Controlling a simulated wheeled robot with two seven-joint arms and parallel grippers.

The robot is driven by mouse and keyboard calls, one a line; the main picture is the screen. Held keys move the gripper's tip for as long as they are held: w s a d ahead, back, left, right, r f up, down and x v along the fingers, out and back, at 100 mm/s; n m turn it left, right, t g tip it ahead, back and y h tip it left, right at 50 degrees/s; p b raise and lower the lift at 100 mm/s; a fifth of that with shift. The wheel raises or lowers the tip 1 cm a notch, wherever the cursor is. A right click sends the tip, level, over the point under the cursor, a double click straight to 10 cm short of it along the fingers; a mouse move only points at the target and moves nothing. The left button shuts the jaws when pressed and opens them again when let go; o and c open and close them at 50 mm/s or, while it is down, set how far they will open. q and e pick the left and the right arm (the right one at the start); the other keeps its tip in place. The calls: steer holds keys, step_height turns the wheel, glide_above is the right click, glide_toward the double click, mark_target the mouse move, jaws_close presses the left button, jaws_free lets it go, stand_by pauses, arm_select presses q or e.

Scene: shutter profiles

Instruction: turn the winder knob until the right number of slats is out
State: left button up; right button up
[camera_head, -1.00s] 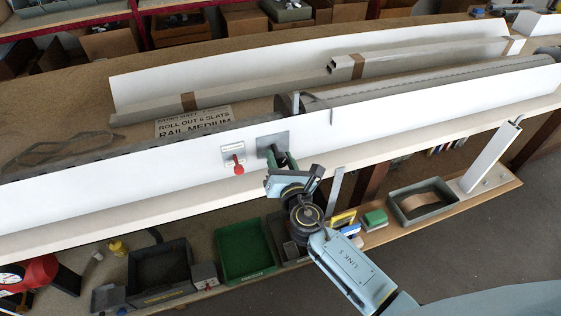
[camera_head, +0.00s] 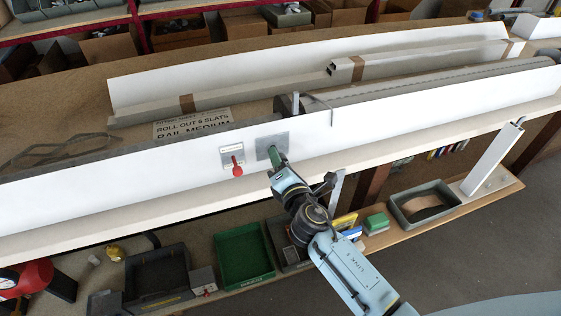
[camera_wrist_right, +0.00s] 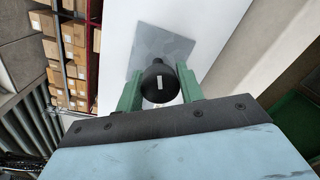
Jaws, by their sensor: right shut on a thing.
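The winder knob (camera_wrist_right: 158,82) is a round black knob with a small white mark, in front of a grey plate on the white front panel. My right gripper (camera_wrist_right: 160,92) has its green fingers on both sides of the knob, shut on it. In the head view my right gripper (camera_head: 277,157) reaches the grey plate (camera_head: 264,146), and the knob is hidden there. A sign (camera_head: 192,124) behind the panel reads "ROLL OUT 6 SLATS, RAIL MEDIUM". The slatted roller shutter (camera_head: 420,84) lies along the bench behind the panel. My left gripper is not in view.
A red lever (camera_head: 237,168) with a small label sits left of the grey plate. A lower shelf holds a green tray (camera_head: 243,255), a dark bin (camera_head: 160,275) and a grey bin (camera_head: 425,203).

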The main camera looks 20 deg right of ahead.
stand_by(0.4)
steer(key=o, duration=1)
steer(key=s, duration=0.9)
steer(key=s+b, duration=0.1)
steer(key=s, duration=0.3)
steer(key=shift+s+r, duration=0.2)
steer(key=shift+r, duration=0.2)
